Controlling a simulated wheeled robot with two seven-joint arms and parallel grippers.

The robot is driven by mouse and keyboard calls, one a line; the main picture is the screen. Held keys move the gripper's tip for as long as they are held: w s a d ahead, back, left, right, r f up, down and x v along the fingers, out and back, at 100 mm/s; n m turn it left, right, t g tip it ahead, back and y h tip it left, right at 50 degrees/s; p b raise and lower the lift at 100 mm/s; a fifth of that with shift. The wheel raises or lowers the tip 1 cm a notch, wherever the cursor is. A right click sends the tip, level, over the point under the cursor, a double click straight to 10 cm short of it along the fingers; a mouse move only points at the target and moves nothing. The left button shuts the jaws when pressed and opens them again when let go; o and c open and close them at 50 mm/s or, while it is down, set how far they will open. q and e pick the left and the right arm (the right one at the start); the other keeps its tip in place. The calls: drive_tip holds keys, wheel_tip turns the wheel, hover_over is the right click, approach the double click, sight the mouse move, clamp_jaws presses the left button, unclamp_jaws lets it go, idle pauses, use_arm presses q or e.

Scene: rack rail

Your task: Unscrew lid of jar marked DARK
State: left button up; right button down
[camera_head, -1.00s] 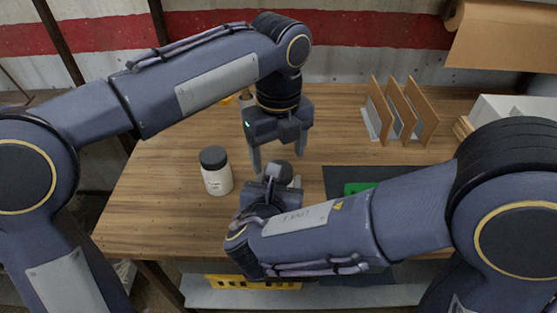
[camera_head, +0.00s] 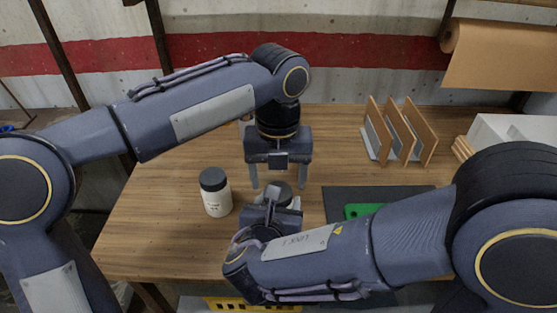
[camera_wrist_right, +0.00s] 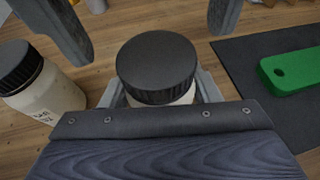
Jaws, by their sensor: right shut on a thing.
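A jar with a black ribbed lid (camera_wrist_right: 157,62) stands between the fingers of my right gripper (camera_wrist_right: 160,98), which is shut on its body. Its label is hidden. In the head view this lid (camera_head: 277,190) shows partly behind my right gripper (camera_head: 272,207). My left gripper (camera_head: 280,182) points down above that lid, open and empty, its fingers spread to either side. A second white jar (camera_head: 217,202) with a dark lid stands upright to the left, held by nothing. In the right wrist view that jar (camera_wrist_right: 55,98) shows a label too small to read surely.
A dark mat (camera_head: 345,197) with a green piece (camera_head: 362,211) lies to the right. A rack of upright boards (camera_head: 400,135) and a white box (camera_head: 510,130) stand at the back right. The wood table (camera_head: 160,220) is clear at the left.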

sight(290, 206)
use_arm(q)
drive_tip(key=shift+f, duration=1.3)
drive_tip(key=c, duration=1)
drive_tip(key=n, duration=0.6)
drive_tip(key=shift+r+n, duration=0.1)
drive_tip(key=shift+n, duration=0.3)
drive_tip(key=o, duration=1.1)
